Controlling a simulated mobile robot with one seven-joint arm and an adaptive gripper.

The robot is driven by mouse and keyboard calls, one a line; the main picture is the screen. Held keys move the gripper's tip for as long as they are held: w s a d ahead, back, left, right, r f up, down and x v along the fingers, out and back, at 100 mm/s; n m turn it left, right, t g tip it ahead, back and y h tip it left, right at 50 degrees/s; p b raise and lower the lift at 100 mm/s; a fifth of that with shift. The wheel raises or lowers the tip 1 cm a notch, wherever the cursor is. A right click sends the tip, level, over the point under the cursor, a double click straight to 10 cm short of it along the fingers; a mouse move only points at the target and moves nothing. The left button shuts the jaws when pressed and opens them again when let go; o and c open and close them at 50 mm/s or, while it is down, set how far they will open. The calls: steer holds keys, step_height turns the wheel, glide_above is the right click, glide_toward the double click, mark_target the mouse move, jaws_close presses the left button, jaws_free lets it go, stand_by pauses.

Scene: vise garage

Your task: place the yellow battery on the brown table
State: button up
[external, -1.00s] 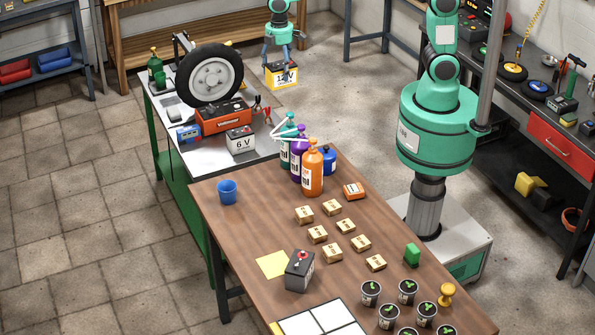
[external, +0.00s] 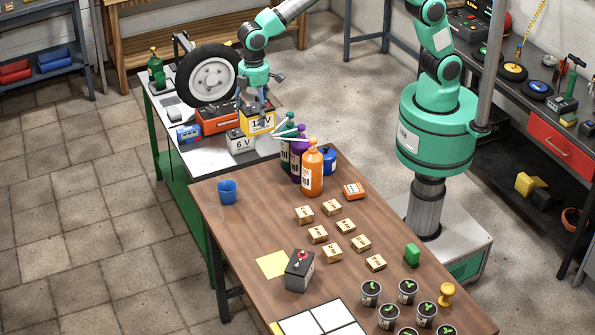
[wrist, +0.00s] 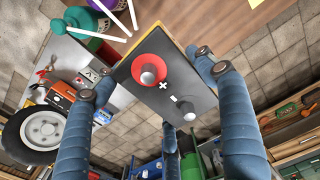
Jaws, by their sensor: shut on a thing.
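The yellow battery (external: 257,121), marked 12 V, hangs from my gripper (external: 254,100) above the far workbench, beside and partly in front of the orange charger. In the wrist view my gripper's blue fingers (wrist: 155,95) stand around the battery's dark top (wrist: 181,95), which shows a red-ringed plus terminal and a minus terminal. In the external view the brown table (external: 240,232) stands nearer the camera than the battery. A strip of its brown top also shows at the top of the wrist view (wrist: 215,22).
A 6 V battery (external: 240,141) sits close to the held battery. Several bottles, including an orange one (external: 312,168), stand at the brown table's far end. A blue cup (external: 227,191), small boxes, a yellow note (external: 272,264) and a dark battery (external: 299,270) are on it. Bare wood shows left of the boxes.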

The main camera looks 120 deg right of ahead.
steer(key=w+a+f, duration=0.1)
steer(key=w+a, duration=0.2)
steer(key=a, duration=0.6)
steer(key=w+a, duration=0.3)
steer(key=a, duration=0.7)
glide_above(267, 231)
step_height(267, 231, down, 18)
steer(key=shift+w+d, duration=0.1)
steer(key=shift+f, duration=0.1)
steer(key=shift+f+b, duration=0.45)
steer(key=shift+f, duration=2.55)
steer(key=shift+f, duration=0.15)
steer(key=shift+f, duration=1.75)
steer(key=o, duration=1.9)
steer(key=shift+f, duration=0.2)
